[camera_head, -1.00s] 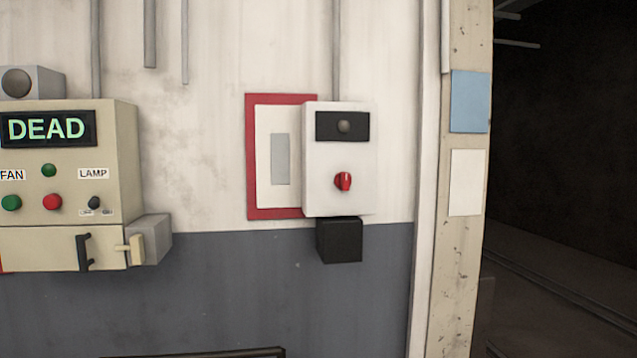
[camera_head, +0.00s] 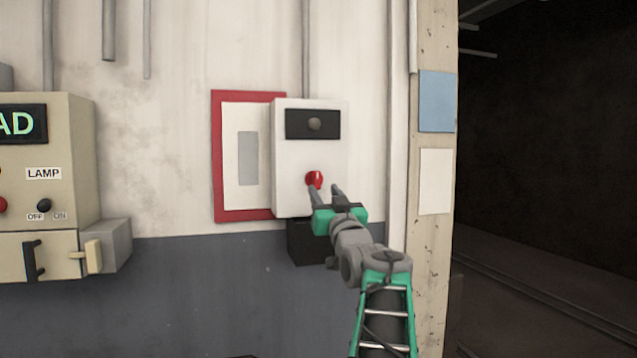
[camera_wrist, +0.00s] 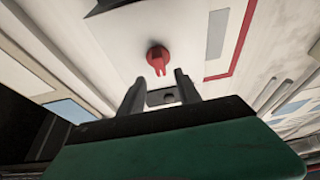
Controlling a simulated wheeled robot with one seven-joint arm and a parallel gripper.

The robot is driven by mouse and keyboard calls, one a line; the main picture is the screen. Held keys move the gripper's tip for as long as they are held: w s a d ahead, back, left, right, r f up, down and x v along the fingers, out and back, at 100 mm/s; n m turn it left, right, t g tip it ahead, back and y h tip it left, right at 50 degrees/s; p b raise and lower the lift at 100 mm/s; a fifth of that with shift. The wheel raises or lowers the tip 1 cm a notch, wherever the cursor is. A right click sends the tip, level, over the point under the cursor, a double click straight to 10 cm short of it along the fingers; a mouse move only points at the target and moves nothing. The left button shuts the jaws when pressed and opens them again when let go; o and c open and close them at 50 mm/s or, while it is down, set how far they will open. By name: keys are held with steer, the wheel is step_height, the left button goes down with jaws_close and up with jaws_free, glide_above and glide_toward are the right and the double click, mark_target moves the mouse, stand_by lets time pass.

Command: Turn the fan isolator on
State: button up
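The isolator is a white box (camera_head: 285,170) on the wall with a red rotary knob (camera_head: 314,179) on its front and a dark panel with a round, unlit lamp (camera_head: 314,124) above it. The knob also shows in the wrist view (camera_wrist: 159,56), just beyond the fingertips. My gripper (camera_head: 326,189) is just below and in front of the knob. Its two fingers stand apart with nothing between them; in the wrist view (camera_wrist: 158,78) the knob lies ahead of the gap. Whether a finger touches the knob cannot be told.
A red-framed white panel (camera_head: 218,160) is behind the box at left. A black box (camera_head: 303,242) sits below it. A beige control cabinet (camera_head: 75,150) with a LAMP switch is at far left. A door post (camera_head: 434,270) and dark opening are at right.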

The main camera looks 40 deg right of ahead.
mark_target(317, 180)
steer(key=p+x, duration=0.2)
steer(key=x, duration=0.4)
steer(key=shift+f, duration=0.1)
jaws_close()
stand_by(0.3)
